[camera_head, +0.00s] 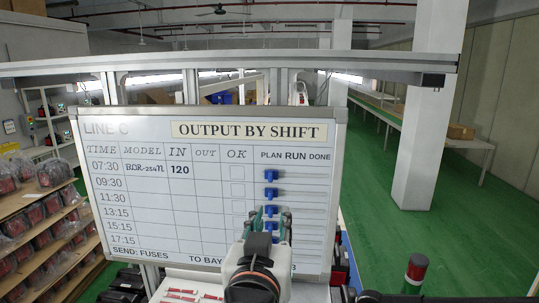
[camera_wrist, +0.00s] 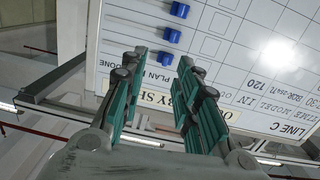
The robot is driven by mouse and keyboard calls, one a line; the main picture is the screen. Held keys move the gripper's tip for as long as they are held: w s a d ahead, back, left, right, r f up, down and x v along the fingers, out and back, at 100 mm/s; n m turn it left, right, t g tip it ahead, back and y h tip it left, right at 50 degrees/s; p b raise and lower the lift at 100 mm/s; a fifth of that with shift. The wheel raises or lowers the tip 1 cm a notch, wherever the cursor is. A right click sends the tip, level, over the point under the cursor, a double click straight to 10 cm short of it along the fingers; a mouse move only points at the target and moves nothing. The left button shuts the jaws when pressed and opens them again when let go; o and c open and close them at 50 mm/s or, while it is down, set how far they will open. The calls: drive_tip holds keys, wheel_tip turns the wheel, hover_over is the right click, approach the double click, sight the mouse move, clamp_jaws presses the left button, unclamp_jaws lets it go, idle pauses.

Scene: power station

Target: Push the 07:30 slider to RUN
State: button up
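The LINE C board (camera_head: 205,225) stands in front of me in the head view. The 07:30 slider (camera_head: 271,175) is the top blue knob in the column at right, below the word PLAN and left of RUN. It also shows in the wrist view (camera_wrist: 165,58), where the board appears upside down and it is the knob nearest the heading. My gripper (camera_head: 268,218) is in front of the board's lower right, below the 07:30 slider, and partly covers lower sliders.
Several other blue sliders, one of them in the 09:30 row (camera_head: 271,193), sit below in the same column. A metal frame (camera_head: 230,68) runs above the board. Shelves (camera_head: 40,225) stand at left.

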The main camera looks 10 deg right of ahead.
sight(270, 175)
drive_tip(key=shift+t, duration=0.5)
drive_tip(key=w+r+p, duration=0.1)
drive_tip(key=w, duration=0.3)
drive_tip(key=w+d+r+p, duration=0.1)
drive_tip(key=w, duration=0.3)
drive_tip(key=w+d+r+p, duration=0.1)
drive_tip(key=w, duration=0.4)
drive_tip(key=shift+r, duration=0.15)
clamp_jaws()
